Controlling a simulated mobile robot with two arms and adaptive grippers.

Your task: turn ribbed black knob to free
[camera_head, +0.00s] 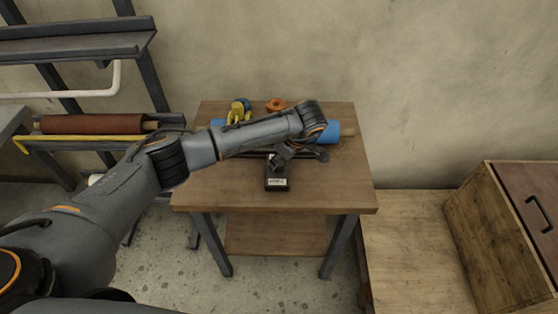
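My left arm reaches in from the left across the wooden table (330,195). Its wrist bends down so that my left gripper (277,162) is at the back end of a small black block (276,184) with a white label. The gripper is small and dark against the block, so I cannot tell whether its fingers are open or shut, or whether they touch anything. I cannot make out a ribbed black knob; the gripper covers the back part of the block. My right gripper is not in view.
A blue roll (328,133) lies across the table behind my arm. A yellow and blue item (239,111) and an orange ring-shaped item (276,105) stand at the back. A rack with a brown roll (92,124) is at left, a wooden cabinet (510,230) at right. The table's front right is clear.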

